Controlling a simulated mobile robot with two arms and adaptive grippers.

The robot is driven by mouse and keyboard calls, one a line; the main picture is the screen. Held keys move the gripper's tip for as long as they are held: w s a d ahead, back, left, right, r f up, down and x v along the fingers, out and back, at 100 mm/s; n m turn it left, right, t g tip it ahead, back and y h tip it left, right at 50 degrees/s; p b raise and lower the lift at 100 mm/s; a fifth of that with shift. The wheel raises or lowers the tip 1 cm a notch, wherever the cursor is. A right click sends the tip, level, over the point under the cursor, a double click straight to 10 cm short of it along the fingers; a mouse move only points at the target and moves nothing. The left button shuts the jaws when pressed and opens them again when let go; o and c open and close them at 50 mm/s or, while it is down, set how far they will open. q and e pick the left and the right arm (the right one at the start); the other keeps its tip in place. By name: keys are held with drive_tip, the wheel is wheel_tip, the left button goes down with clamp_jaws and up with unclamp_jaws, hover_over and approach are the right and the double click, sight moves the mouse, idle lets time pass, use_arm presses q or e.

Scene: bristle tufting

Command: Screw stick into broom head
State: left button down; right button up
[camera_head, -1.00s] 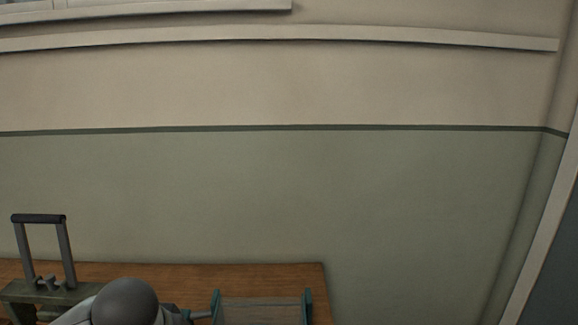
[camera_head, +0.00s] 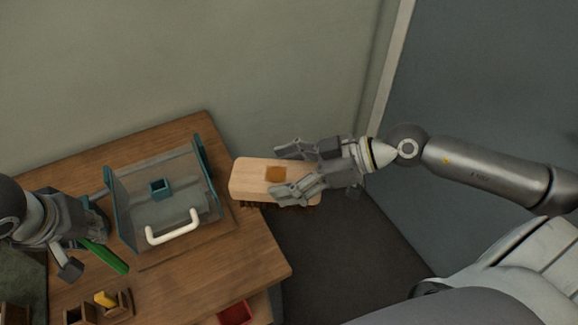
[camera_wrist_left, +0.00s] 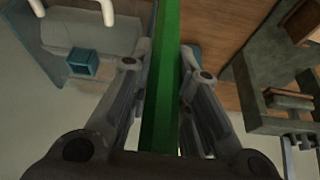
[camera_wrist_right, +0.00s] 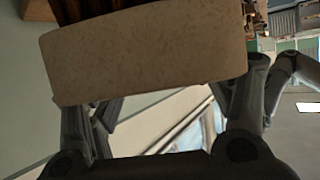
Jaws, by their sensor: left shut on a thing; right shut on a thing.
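The broom head (camera_head: 247,178) is a pale wooden block with a square brown patch on its upper face. Dark bristles show under it. My right gripper (camera_head: 283,173) is shut on it beyond the table's right edge; its broad face fills the top of the right wrist view (camera_wrist_right: 145,52). The green stick (camera_head: 105,256) is in my left gripper (camera_head: 84,242), left of the clear box. In the left wrist view the stick (camera_wrist_left: 162,90) runs between the two fingers. The stick and broom head are well apart. The stick's far end is hidden.
A clear box with teal sides (camera_head: 209,163) and a white handle (camera_head: 173,228) stands on the wooden table (camera_head: 215,268) between the grippers. Small wooden holders (camera_head: 118,302) sit at the front left. A red bin (camera_head: 235,313) is low by the table's front.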

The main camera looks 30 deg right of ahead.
sight(242, 183)
drive_tip(key=shift+w+a+r+n+g+y, duration=0.15)
drive_tip(key=shift+w+a+n+g+y, duration=0.15)
drive_tip(key=shift+a+n+g, duration=0.45)
drive_tip(key=shift+w+a+r+n+g+y, duration=0.15)
drive_tip(key=shift+a+n+g+y, duration=0.25)
drive_tip(key=shift+a, duration=0.6)
drive_tip(key=shift+w+a+r+n+g+y, duration=0.1)
drive_tip(key=shift+w+a+n+g+y, duration=0.15)
drive_tip(key=shift+a+n+g, duration=0.55)
drive_tip(key=w+a+r+n+g+h, duration=0.1)
drive_tip(key=w+a+n+g, duration=0.1)
drive_tip(key=a+n+g, duration=0.6)
drive_tip(key=shift+w+a+g, duration=0.15)
drive_tip(key=shift+a+g, duration=0.2)
drive_tip(key=shift+a, duration=1)
use_arm(q)
drive_tip(key=shift+r, duration=0.1)
use_arm(e)
drive_tip(key=shift+h, duration=0.25)
